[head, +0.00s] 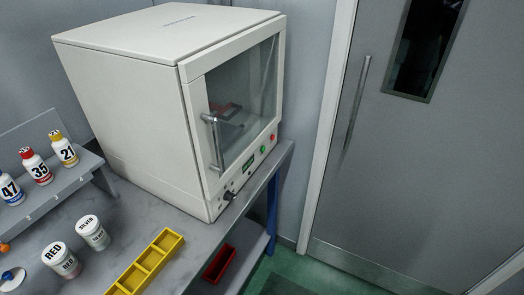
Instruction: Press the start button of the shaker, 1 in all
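The shaker (130,85) is a large off-white box on the grey bench, with a glass door (245,95) and a metal handle on its front right face. The door looks shut. Below the glass is a control strip with a small display (248,163), a green button (263,149), a red button (273,137) and a dark knob (228,195). No label on the buttons is readable. Neither of my grippers is in view.
Numbered bottles (37,168) stand on a grey rack at left. Jars marked RED (61,260) and SILVER (93,233) and a yellow divided tray (146,264) sit on the bench. A red bin (219,264) is lower down. A grey door (420,150) is at right.

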